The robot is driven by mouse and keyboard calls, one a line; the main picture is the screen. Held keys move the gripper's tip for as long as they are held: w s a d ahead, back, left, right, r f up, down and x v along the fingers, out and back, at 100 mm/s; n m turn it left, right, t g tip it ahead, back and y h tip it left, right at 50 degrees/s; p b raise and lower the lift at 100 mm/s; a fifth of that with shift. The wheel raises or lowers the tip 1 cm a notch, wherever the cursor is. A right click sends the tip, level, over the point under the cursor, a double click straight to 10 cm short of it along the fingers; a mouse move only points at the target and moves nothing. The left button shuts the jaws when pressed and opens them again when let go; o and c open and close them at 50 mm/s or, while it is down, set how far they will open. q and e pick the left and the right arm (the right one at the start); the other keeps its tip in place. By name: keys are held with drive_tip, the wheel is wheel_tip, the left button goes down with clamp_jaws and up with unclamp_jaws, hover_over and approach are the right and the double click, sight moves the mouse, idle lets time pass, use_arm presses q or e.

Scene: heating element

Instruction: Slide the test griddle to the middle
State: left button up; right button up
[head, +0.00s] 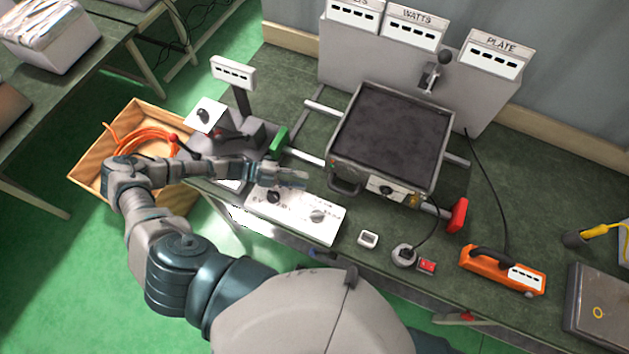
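The test griddle (390,132) is a dark square plate in a grey frame, with a handle and a small dial on its front. It sits across two silver rails, with more front rail bare on its left than on its right. A green end piece (279,141) is at the left rail end and a red one (458,215) at the right. My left gripper (300,177) hovers around the white knob panel (300,214), left of the griddle and apart from it. Its fingers point right; their gap is unclear. My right gripper is out of view.
A grey cabinet with WATTS and PLATE displays (495,54) stands behind. A wooden crate with an orange cable (140,137) is at left. An orange handled meter (503,270), a small white switch (368,239) and a round socket (403,255) lie in front and right. Black cables cross the bench.

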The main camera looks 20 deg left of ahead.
sight(343, 190)
use_arm(q)
drive_tip(key=shift+s+r, duration=0.25)
drive_tip(key=shift+s, duration=0.2)
drive_tip(key=shift+s+a+r, duration=0.4)
drive_tip(key=shift+a, duration=0.35)
drive_tip(key=shift+w+d+f, duration=0.1)
drive_tip(key=shift+w+d, duration=0.15)
drive_tip(key=shift+d, duration=0.15)
drive_tip(key=p+x, duration=0.2)
drive_tip(key=x, duration=1.4)
drive_tip(key=shift+f, duration=0.1)
drive_tip(key=shift+a, duration=0.1)
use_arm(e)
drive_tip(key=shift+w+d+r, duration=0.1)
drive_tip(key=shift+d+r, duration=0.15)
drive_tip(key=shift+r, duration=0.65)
use_arm(q)
drive_tip(key=shift+a, duration=0.15)
drive_tip(key=shift+c, duration=0.3)
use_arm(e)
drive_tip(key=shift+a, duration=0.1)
